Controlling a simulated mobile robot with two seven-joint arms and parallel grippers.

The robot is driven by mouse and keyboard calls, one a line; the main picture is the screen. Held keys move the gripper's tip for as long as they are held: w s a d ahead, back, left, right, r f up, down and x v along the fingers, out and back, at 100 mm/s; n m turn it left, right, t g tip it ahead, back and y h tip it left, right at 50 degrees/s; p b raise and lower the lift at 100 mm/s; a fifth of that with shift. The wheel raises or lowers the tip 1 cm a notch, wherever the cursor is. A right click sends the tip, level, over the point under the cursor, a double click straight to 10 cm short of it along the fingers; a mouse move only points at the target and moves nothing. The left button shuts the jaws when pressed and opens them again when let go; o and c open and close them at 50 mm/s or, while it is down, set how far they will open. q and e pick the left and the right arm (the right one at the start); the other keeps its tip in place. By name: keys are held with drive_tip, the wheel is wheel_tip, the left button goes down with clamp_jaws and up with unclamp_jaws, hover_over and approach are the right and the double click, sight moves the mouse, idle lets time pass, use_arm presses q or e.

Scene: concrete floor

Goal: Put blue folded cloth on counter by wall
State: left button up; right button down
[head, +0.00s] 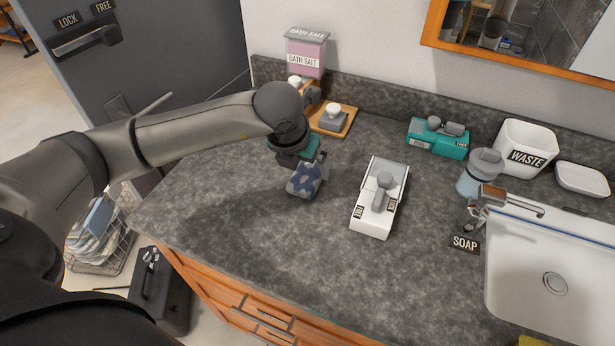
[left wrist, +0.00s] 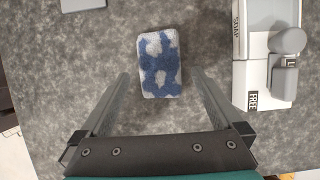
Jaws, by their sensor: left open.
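The blue folded cloth (head: 307,184), blue with pale grey patches, is on the grey stone counter (head: 240,245), left of the white switch box. It also shows in the left wrist view (left wrist: 160,62), lying flat near the tips of my fingers. My left gripper (head: 301,178) points down over the cloth. Its fingers are open, one on each side of the cloth, with gaps on both sides. The arm hides part of the cloth and the counter behind it. The wall (head: 370,45) rises behind the counter's backsplash. My right gripper is not in view.
A white switch box (head: 366,217) is close on the right. A wooden tray (head: 345,122), bath salt jar (head: 305,57) and teal box (head: 437,146) stand near the wall. A soap bottle (head: 472,180) and sink (head: 530,295) are further right. The front counter is clear.

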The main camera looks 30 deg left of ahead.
sight(307, 173)
use_arm(q)
drive_tip(key=x, duration=0.4)
drive_tip(key=shift+f, duration=0.15)
drive_tip(key=c, duration=1.5)
drive_tip(key=shift+c, duration=0.2)
